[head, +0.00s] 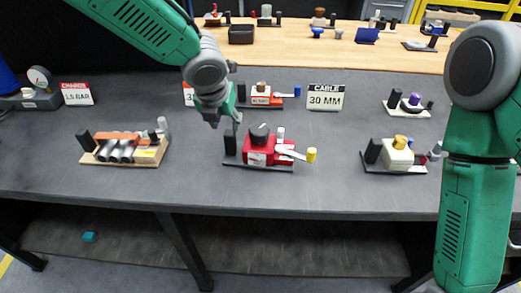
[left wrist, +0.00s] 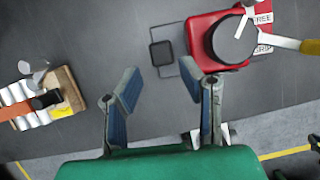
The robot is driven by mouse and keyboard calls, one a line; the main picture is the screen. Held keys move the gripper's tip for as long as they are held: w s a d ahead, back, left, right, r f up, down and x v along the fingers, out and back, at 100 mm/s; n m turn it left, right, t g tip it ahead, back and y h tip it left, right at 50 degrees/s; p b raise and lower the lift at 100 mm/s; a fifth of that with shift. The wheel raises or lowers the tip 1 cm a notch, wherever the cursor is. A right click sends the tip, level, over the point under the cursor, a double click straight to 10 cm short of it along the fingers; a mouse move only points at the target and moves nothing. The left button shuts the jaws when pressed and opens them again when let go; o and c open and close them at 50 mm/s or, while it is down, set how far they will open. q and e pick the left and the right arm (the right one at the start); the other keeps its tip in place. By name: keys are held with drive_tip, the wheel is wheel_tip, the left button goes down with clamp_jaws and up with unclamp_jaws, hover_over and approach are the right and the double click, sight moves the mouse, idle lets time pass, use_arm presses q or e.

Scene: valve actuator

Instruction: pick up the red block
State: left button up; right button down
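The red block (head: 257,157) sits on a dark base plate at the middle of the near table, with a black round knob on top and a lever with a yellow tip on its right. In the left wrist view the red block (left wrist: 199,29) is at the upper right, beyond the fingertips. My left gripper (head: 226,112) is above and slightly left of the block. In the left wrist view my left gripper (left wrist: 168,92) is open, with nothing between its fingers. My right arm shows at the right, but its gripper does not.
A wooden board with grey cylinders (head: 122,149) lies left of the block. A white block with a yellow knob (head: 397,155) stands to the right. Behind are a smaller red fixture (head: 262,97) and a CABLE sign (head: 325,97). Grey tabletop is clear between them.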

sight(229, 132)
use_arm(q)
drive_tip(key=shift+w+f, duration=0.25)
drive_tip(key=shift+f, duration=0.35)
drive_tip(key=x, duration=0.5)
drive_tip(key=shift+w+d, duration=0.15)
drive_tip(key=shift+d, duration=0.05)
drive_tip(key=shift+r, duration=0.15)
drive_tip(key=shift+c, duration=0.8)
clamp_jaws()
